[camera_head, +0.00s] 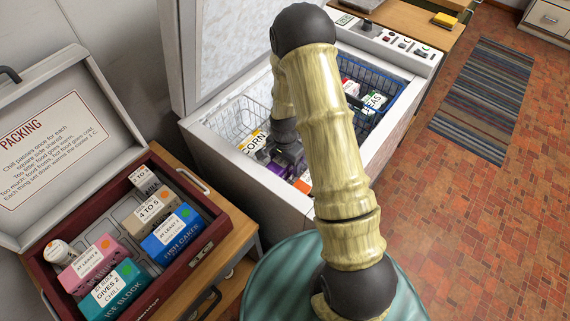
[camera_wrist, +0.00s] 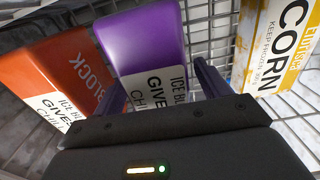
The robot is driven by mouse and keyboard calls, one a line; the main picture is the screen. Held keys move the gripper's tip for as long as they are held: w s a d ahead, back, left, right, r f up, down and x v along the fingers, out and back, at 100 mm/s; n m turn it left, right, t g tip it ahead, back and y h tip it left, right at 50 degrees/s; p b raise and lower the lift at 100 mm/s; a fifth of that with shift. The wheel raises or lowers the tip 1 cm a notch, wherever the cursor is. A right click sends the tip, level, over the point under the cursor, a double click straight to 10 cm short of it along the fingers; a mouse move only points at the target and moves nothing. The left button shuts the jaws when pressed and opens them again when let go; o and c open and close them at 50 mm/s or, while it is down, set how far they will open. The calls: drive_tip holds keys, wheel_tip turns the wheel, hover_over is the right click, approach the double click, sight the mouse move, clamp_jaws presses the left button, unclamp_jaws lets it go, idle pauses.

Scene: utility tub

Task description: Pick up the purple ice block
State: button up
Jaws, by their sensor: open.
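The purple ice block (camera_wrist: 145,45) lies in a wire basket, its white label facing the wrist camera. In the head view only a small purple patch (camera_head: 262,155) shows beside my gripper (camera_head: 289,160), which reaches down into the freezer and hides most of that spot. In the wrist view my gripper (camera_wrist: 163,80) is open, with one dark finger on each side of the block's labelled near end. I cannot tell whether either finger touches it.
An orange ice block (camera_wrist: 58,75) is close on the left, and a yellow-white corn box (camera_wrist: 275,45) on the right. The freezer also holds a blue basket (camera_head: 402,105) with a peas box (camera_head: 372,102). An open dark-red packing case (camera_head: 205,255) with several packages stands at left.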

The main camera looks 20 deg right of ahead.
drive_tip(key=c, duration=1.4)
drive_tip(key=shift+r, duration=0.15)
wheel_tip(320, 180, up, 18)
drive_tip(key=p, duration=0.1)
